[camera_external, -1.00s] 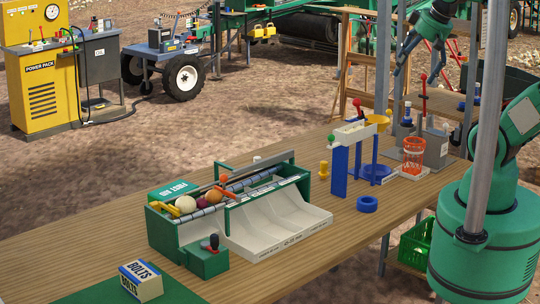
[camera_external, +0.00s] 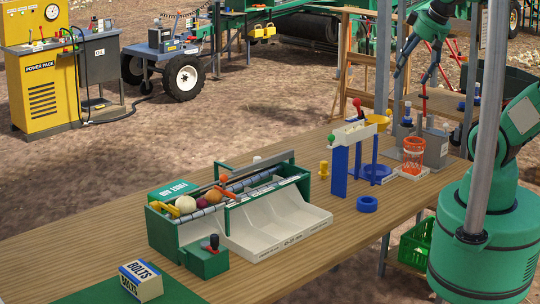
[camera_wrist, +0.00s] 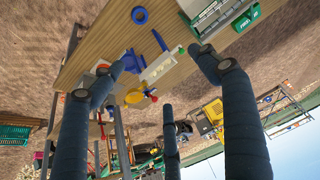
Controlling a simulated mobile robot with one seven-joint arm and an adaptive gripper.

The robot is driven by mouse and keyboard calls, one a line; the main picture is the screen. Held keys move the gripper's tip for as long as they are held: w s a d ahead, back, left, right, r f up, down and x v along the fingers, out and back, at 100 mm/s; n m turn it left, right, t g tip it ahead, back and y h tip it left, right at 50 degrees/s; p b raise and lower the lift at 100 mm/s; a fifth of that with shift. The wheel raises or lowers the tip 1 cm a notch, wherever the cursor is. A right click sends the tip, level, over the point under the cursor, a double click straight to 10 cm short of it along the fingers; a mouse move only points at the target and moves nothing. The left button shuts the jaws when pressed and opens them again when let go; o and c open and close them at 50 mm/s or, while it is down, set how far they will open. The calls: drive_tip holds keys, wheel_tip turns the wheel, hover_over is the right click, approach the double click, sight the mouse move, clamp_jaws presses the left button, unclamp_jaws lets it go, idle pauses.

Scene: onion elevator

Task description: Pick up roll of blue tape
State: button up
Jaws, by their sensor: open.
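The roll of blue tape (camera_external: 367,209) lies flat on the wooden table, near its front edge and in front of a blue-legged stand (camera_external: 340,172). The tape also shows as a blue ring at the top of the wrist view (camera_wrist: 133,16). My gripper (camera_external: 413,76) is high at the upper right, above and well apart from the tape. Its dark fingers are spread open and empty, and they also show in the wrist view (camera_wrist: 158,60).
A green and white sorting box (camera_external: 280,222) with colored balls stands left of the tape. An orange mesh basket (camera_external: 412,157) and a yellow funnel (camera_external: 377,122) are behind it. A grey vertical post (camera_external: 487,120) stands near my arm. Bare table lies around the tape's left side.

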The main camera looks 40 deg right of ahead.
drive_tip(key=w+d+f+m+g+b, duration=0.1)
drive_tip(key=w+f+g, duration=0.1)
drive_tip(key=w+f, duration=0.45)
drive_tip(key=w+f+g+b, duration=0.1)
drive_tip(key=w+f, duration=0.3)
drive_tip(key=f, duration=0.5)
drive_tip(key=m+g+b, duration=0.1)
drive_tip(key=g, duration=0.1)
hover_over(367, 199)
wheel_tip(367, 199, down, 17)
drive_tip(key=shift+s+a+f+m+g, duration=0.1)
drive_tip(key=shift+a+f+m+g, duration=0.2)
drive_tip(key=shift+a+f, duration=0.15)
wheel_tip(367, 199, down, 8)
drive_tip(key=shift+r+b, duration=0.15)
drive_tip(key=shift+b, duration=0.85)
drive_tip(key=shift+f, duration=0.45)
drive_tip(key=shift+d+f, duration=0.1)
drive_tip(key=shift+d+f+b, duration=0.15)
drive_tip(key=shift+f+b, duration=0.9)
drive_tip(key=shift+f, duration=1.45)
